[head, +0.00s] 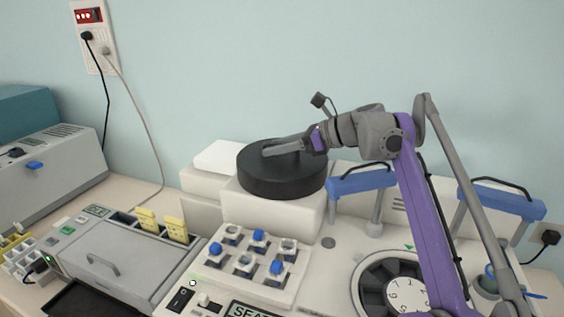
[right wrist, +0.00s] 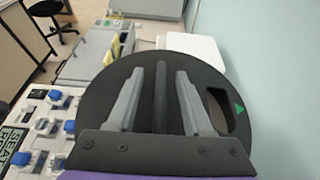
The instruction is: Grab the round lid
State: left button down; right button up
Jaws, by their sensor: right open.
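The round lid (head: 283,182) is a thick black disc on a white block-shaped housing at the back of the bench. In the right wrist view the lid (right wrist: 97,102) shows a raised straight bar (right wrist: 160,98) across its top, a slot opening and a green triangle near its edge. My right gripper (head: 266,151) reaches in from the right over the top of the lid. In the right wrist view its two grey fingers (right wrist: 159,70) are open, one on each side of the bar, with gaps between. Whether the fingertips touch the lid's top I cannot tell. My left gripper is not in view.
A panel of several blue and clear knobs (head: 246,258) stands in front of the lid. A round numbered dial (head: 407,293) is at the right front, near blue-handled fixtures (head: 361,182). A grey machine with yellow clips (head: 175,229) stands left. The wall is behind.

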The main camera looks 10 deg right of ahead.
jog(key=x, duration=0.2)
jog(key=shift+w+a+f, duration=0.1)
jog(key=shift+w+a, duration=0.1)
jog(key=shift+s, duration=0.1)
grip_shut()
dwell(1.1)
